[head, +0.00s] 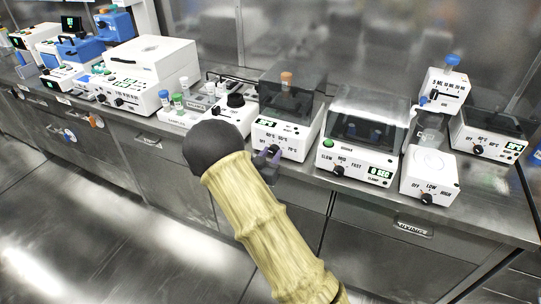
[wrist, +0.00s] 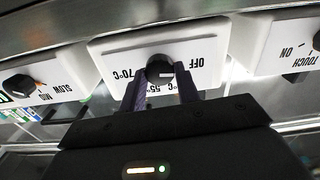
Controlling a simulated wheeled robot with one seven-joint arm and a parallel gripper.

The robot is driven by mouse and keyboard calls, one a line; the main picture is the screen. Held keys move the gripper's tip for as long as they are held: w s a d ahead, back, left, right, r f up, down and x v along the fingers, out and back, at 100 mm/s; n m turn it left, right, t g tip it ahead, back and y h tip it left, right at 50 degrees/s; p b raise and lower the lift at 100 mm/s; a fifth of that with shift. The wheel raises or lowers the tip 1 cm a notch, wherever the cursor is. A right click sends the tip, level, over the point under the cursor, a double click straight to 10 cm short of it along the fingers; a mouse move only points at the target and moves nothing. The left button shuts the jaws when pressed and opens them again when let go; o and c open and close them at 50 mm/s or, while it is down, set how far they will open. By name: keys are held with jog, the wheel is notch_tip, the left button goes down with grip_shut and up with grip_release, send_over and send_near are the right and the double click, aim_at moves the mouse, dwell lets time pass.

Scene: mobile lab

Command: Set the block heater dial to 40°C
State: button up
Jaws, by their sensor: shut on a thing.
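The block heater (head: 296,143) is a white box with a dark clear cover, at the middle of the bench in the head view. Its white front panel (wrist: 110,50) fills the middle of the wrist view, upside down. OFF is on the right and 70°C on the left; the labels below are partly covered. My gripper (head: 268,156) is at the lower left of this front. In the wrist view my gripper (wrist: 161,78) has its fingers on both sides of the black dial (wrist: 159,68), shut on it. The dial's pale mark points roughly right; its exact setting is hard to tell.
A shaker (head: 357,160) with SLOW, MID and FAST marks stands close on the right. A small white device with a black knob (head: 235,100) and a rack of capped tubes are on the left. The aisle floor (head: 70,230) is clear.

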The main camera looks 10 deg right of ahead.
jog(key=shift+f+m+b, duration=0.1)
jog(key=shift+m+b, duration=0.4)
jog(key=shift+b, duration=0.1)
jog(key=shift+f+m+b, duration=0.1)
jog(key=shift+m+b, duration=0.8)
jog(key=shift+b, duration=0.2)
jog(key=m+b, duration=0.3)
jog(key=b, duration=0.1)
jog(key=shift+f+m, duration=0.1)
jog(key=shift+m, duration=0.2)
jog(key=m+b, duration=0.3)
jog(key=b, duration=0.1)
jog(key=shift+d, duration=0.1)
jog(key=shift+s+r+m+b, duration=0.1)
jog(key=shift+r+m+b, duration=0.1)
jog(key=shift+m+b, duration=0.7)
jog(key=o, duration=1)
